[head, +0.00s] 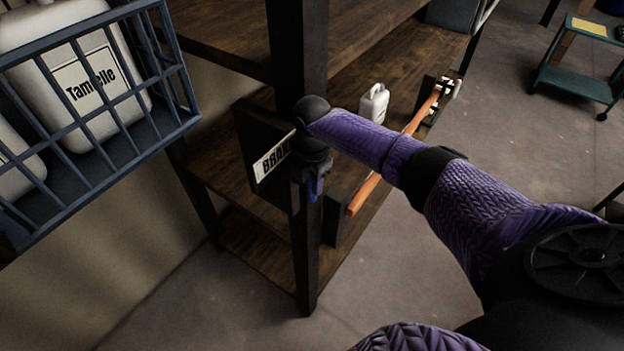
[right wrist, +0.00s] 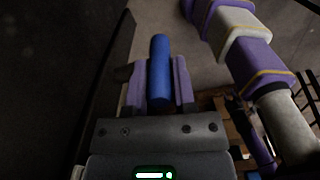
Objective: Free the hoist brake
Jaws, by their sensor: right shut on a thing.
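A dark brake panel (head: 250,140) with a partly hidden white label (head: 272,160) is fixed by the black post of the shelving. My right gripper (head: 314,182) is at this post, mostly hidden behind my own wrist. A blue handle (right wrist: 160,70) stands between the two purple fingers of my right gripper (right wrist: 160,88) in the right wrist view. The fingers are shut on it. A little blue shows below my wrist in the head view. The handle's pivot is hidden. My left gripper is not in view.
A blue wire crate (head: 185,125) with white jugs (head: 85,80) is at upper left. A white jug (head: 374,104) and an orange bar (head: 365,192) are by the wooden shelf (head: 235,190). A green cart (head: 575,84) stands far right. The floor between is clear.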

